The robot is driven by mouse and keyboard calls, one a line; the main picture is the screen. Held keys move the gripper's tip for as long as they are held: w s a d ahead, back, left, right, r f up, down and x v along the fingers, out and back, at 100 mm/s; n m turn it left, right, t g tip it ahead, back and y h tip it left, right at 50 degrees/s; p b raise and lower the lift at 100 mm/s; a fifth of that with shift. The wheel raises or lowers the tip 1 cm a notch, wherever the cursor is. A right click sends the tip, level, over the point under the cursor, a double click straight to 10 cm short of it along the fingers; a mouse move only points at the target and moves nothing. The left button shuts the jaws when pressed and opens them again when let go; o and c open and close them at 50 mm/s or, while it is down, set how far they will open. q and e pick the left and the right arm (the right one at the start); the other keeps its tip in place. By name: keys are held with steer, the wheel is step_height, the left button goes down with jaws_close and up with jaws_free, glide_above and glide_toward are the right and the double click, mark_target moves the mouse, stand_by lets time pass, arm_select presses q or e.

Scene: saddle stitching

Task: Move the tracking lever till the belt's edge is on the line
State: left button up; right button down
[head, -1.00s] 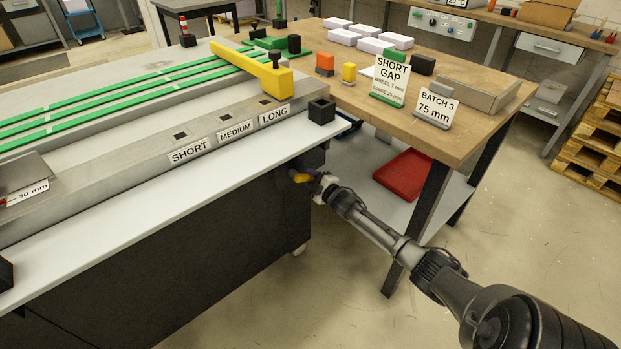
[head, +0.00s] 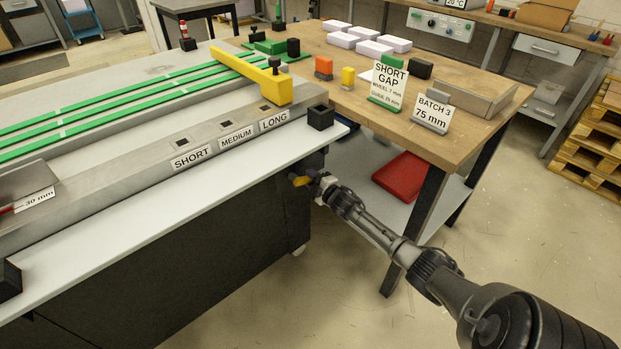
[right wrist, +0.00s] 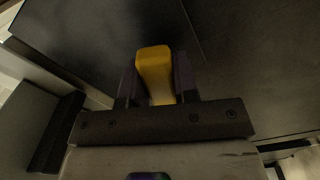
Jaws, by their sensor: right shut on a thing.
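The tracking lever has a yellow handle (head: 301,181) at the right end of the machine's dark side, below the pale ledge. My right gripper (head: 311,178) is at it, and in the right wrist view the yellow handle (right wrist: 155,72) sits between the two fingers (right wrist: 156,88), which are shut on it. The green belts (head: 130,97) run lengthwise along the machine's grey top and pass under a yellow bar (head: 252,76). I cannot make out the line or the belt's edge against it. My left gripper does not show.
Labels SHORT, MEDIUM and LONG (head: 274,121) mark slots on the machine's front rail. A black square holder (head: 320,117) stands at the ledge's right end. A wooden table (head: 440,118) carries signs and blocks, with a red tray (head: 402,177) on its lower shelf.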

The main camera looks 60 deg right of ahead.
steer(key=c, duration=1.3)
jaws_free()
steer(key=shift+c, duration=0.2)
steer(key=o, duration=0.5)
steer(key=shift+c, duration=0.2)
steer(key=p+v, duration=0.6)
steer(key=v, duration=0.8)
steer(key=shift+w, duration=0.1)
